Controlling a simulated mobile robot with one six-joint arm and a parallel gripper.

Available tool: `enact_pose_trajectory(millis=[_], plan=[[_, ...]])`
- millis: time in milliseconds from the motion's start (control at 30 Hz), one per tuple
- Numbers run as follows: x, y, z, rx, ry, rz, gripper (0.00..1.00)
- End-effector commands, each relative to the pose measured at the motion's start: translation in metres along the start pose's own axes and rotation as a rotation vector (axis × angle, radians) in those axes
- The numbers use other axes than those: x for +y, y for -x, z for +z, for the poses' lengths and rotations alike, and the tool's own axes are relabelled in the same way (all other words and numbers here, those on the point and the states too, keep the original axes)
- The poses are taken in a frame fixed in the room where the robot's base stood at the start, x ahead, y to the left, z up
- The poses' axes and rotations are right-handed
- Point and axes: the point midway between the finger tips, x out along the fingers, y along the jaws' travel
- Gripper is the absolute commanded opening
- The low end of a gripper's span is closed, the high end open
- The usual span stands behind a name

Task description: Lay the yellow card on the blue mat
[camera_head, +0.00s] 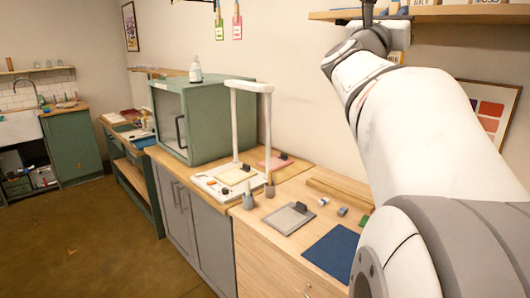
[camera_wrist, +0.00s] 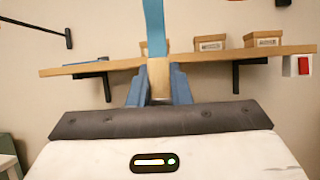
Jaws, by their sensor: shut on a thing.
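A pale yellow card (camera_head: 235,176) lies on a white stand (camera_head: 212,188) under a white arch on the bench, with a small black block at its edge. The blue mat (camera_head: 332,252) lies flat and bare at the right front of the bench, partly behind my arm. My gripper (camera_wrist: 158,88) has its blue fingers shut on a slim blue and tan thing (camera_wrist: 155,30), which stands up between them. I cannot tell what it is. My gripper is raised high near the wall shelf, well away from card and mat.
A grey plate (camera_head: 288,218) with a black block, a pink card (camera_head: 265,164), small pots (camera_head: 248,201) and a wooden rail (camera_head: 340,194) share the bench. A green cabinet (camera_head: 215,125) stands behind at left. The wall shelf (camera_wrist: 110,66) holds several boxes.

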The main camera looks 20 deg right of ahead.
Motion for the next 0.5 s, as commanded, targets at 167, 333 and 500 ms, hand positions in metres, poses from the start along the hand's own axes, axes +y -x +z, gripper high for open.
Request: enact_pose_trajectory(millis=[167, 333, 500], plan=[[0.006, 0.037, -0.081, 0.005, 0.008, -0.01, 0.0], [0.01, 0.064, -0.142, 0.006, 0.013, -0.022, 0.0], [0.015, 0.093, -0.202, 0.007, 0.019, -0.029, 0.0]])
